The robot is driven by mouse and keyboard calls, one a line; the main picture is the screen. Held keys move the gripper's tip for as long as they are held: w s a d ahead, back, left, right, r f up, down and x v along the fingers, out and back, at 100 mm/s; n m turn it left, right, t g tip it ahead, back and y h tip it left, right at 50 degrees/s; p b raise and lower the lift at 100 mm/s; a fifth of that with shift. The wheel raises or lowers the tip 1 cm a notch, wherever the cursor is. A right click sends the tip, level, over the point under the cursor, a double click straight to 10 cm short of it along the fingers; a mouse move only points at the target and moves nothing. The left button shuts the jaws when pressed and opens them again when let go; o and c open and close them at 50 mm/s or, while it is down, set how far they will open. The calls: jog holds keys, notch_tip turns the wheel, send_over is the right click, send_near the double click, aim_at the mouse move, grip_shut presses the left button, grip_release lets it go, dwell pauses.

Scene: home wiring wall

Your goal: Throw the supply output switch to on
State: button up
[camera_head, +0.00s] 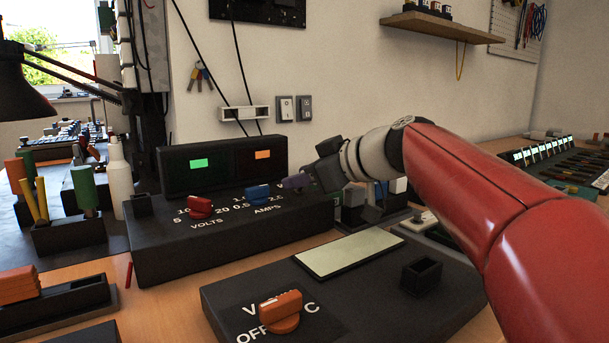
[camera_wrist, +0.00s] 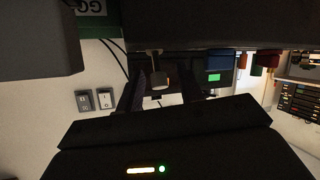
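The black supply box (camera_head: 150,255) stands on the bench with a red VOLTS knob (camera_head: 200,207) and a blue AMPS knob (camera_head: 258,194). Its output switch is hidden behind my gripper (camera_head: 303,179) in the head view. In the wrist view, a small grey lever (camera_wrist: 158,78), apparently that switch, stands between the two fingers of my gripper (camera_wrist: 160,95). The fingers are apart, with gaps beside the lever. I cannot tell which way the lever is set. The supply's green display (camera_wrist: 213,77) and orange display (camera_head: 262,154) are lit.
A dark meter (camera_head: 380,310) with an orange dial (camera_head: 281,311) lies in front, below my arm. Small boxes (camera_head: 354,205) stand close to the right of the supply. A white bottle (camera_head: 118,178) stands left. Wall switches (camera_head: 295,108) are behind.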

grip_shut()
